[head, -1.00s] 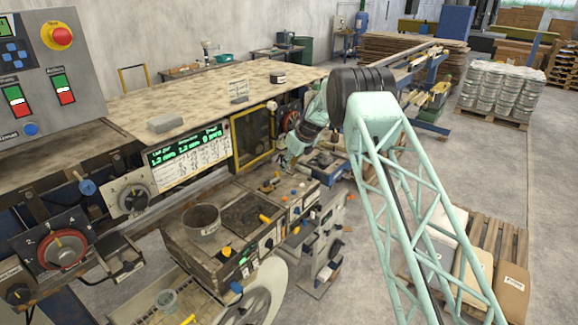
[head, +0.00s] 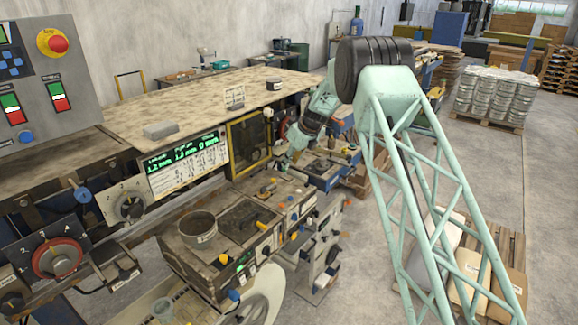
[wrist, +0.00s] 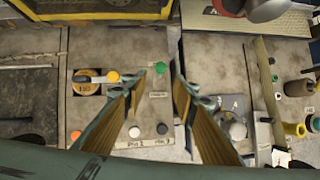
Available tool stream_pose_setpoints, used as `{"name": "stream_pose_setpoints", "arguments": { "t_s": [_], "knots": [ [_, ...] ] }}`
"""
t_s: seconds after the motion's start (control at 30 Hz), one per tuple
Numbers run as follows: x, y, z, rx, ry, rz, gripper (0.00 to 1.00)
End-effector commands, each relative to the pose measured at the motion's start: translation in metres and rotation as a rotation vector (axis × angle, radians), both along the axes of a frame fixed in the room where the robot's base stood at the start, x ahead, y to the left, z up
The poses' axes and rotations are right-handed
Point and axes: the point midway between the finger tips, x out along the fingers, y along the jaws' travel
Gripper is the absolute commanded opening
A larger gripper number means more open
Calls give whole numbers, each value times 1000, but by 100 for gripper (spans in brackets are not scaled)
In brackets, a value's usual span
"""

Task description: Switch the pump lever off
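My gripper (wrist: 158,86) is open and empty, pointing down over the machine's control deck in the wrist view. Its two fingers stand wide apart, with bare deck and a green knob (wrist: 160,68) showing between and beyond the tips. I cannot read the plate, so I cannot tell whether this is the pump lever. In the head view my gripper (head: 287,159) is small, over the deck beyond the yellow-framed window.
Orange (wrist: 75,135), white (wrist: 134,132) and black (wrist: 162,129) knobs sit along the near deck. Bottles and coloured caps (wrist: 298,88) stand at the right. A yellow-framed window (head: 250,142) rises beside the deck. A round pot (head: 198,229) stands on the nearer deck.

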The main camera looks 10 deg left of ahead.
Motion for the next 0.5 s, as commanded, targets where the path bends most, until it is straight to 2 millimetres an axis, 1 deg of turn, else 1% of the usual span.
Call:
{"name": "stream_pose_setpoints", "arguments": {
  "t_s": [0.03, 0.23, 0.5],
  "knots": [
    [-2, -2, 7, 0, -1, 0, 26],
    [-9, -7, 22, 0, -1, 1, 26],
    [-13, -11, 30, 0, 0, 1, 26]
  ]
}}
